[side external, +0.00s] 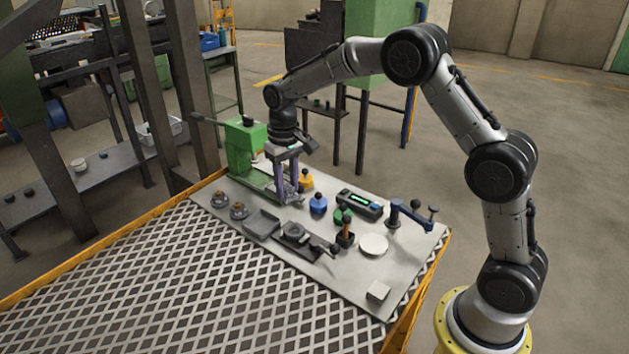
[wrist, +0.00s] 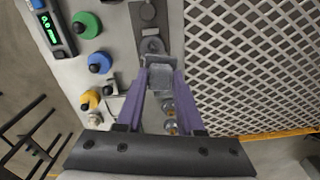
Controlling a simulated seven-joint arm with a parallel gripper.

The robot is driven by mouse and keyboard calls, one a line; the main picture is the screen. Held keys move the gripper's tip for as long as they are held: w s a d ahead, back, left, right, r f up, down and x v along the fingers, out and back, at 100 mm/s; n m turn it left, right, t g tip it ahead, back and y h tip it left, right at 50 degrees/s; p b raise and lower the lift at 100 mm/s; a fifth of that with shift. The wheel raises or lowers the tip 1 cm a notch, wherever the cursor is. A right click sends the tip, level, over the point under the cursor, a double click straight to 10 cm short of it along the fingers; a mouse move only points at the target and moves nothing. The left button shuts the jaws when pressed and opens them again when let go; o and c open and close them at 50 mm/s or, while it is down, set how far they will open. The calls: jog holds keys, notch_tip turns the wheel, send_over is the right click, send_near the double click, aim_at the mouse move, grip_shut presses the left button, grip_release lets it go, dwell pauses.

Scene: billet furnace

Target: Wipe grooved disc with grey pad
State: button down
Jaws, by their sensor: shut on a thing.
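My gripper (side external: 285,195) hangs over the bench plate with its two purple fingers pointing down. In the wrist view the fingers (wrist: 163,78) are shut on a small grey block, which I take as the grey pad (wrist: 160,77). A round grey piece, apparently the grooved disc (side external: 293,230), sits on a dark strip to the right of the gripper. The pad looks apart from the disc in the side view. The grooves are too small to make out.
A shallow grey tray (side external: 262,223) and two brass-topped pieces (side external: 238,211) stand left of the disc. Blue (side external: 318,204), yellow and green knobs, a display box (side external: 360,204), a white disc (side external: 373,245) and a blue clamp (side external: 408,213) stand around. A green vise-like block (side external: 243,147) is behind.

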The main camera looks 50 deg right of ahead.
aim_at(286, 187)
jog(key=shift+a+f, duration=0.15)
jog(key=shift+f, duration=4.95)
jog(key=shift+d+f, duration=0.45)
jog(key=shift+f, duration=0.2)
jog(key=shift+d, duration=1.5)
jog(key=shift+a+r, duration=0.1)
jog(key=shift+a, duration=1.9)
jog(key=shift+d+r, duration=0.1)
jog(key=shift+r, duration=3.9)
